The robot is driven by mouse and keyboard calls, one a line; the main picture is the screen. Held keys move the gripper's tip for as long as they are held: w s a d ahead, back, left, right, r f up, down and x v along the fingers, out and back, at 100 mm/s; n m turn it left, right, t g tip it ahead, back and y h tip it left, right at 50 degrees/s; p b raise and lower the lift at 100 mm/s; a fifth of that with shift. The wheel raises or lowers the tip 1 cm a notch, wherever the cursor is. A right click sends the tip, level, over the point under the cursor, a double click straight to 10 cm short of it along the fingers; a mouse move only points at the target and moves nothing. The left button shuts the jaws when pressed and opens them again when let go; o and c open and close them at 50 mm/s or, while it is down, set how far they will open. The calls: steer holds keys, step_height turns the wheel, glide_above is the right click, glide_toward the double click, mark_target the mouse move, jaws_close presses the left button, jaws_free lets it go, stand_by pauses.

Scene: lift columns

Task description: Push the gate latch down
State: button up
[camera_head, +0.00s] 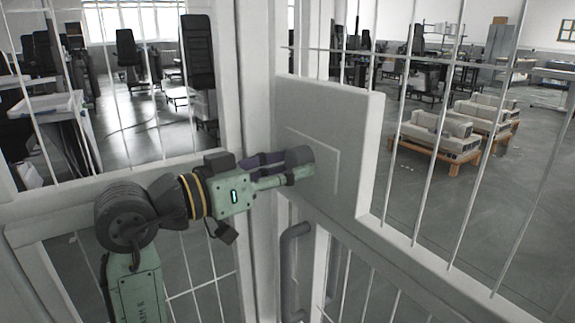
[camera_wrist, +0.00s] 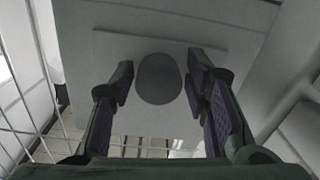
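The gate latch shows as a dark grey rounded knob (camera_wrist: 158,80) in front of a pale plate (camera_wrist: 225,60) in the wrist view. In the head view a short grey cylinder (camera_head: 299,156), which looks like the same knob, stands out from the gate's plate (camera_head: 345,125). My gripper (camera_head: 284,171) is at the plate, with its fingers apart. In the wrist view the fingers stand on either side of the knob, with a gap visible on both sides. I cannot tell whether any part of the gripper touches the knob or how deep the fingertips reach.
A grey pull handle (camera_head: 289,270) is on the gate frame below my gripper. A white post (camera_head: 257,90) and thin white bars surround the plate. Beyond the bars are pallets (camera_head: 437,149) with pale machine parts, dark chairs (camera_head: 199,52) and open grey floor.

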steer(key=shift+o, duration=1.2)
steer(key=shift+r, duration=0.1)
steer(key=v, duration=1.2)
steer(key=shift+s, duration=0.1)
